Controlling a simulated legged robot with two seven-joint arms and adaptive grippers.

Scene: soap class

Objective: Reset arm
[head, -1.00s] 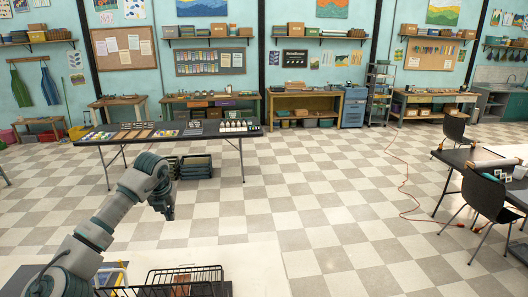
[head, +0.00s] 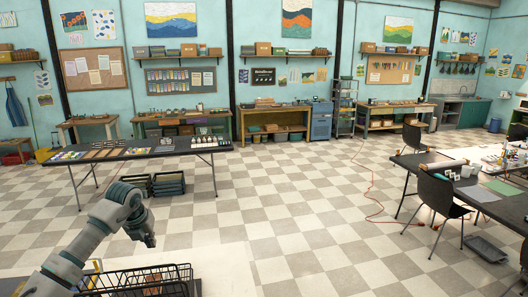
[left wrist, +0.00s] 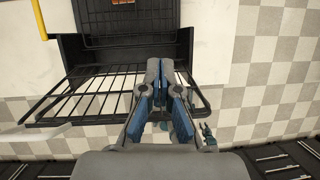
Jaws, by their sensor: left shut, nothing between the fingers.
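My left gripper (head: 148,240) shows in the head view at the end of my left arm, which comes in from the lower left. It hangs in the air above and behind a black wire basket (head: 150,280). In the left wrist view the left gripper (left wrist: 164,68) has its fingers together, with nothing between them. The black wire rack (left wrist: 85,92) shows beneath and to the left of the fingers in that view; I cannot tell whether they touch it. My right gripper is not in view.
A pale surface (head: 225,262) lies at the front. A dark table (head: 130,149) with art supplies stands at the left, with black crates (head: 168,183) beneath it. A chair (head: 437,195) and a worktable (head: 480,165) stand at the right. The checkered floor (head: 290,200) between is mostly open.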

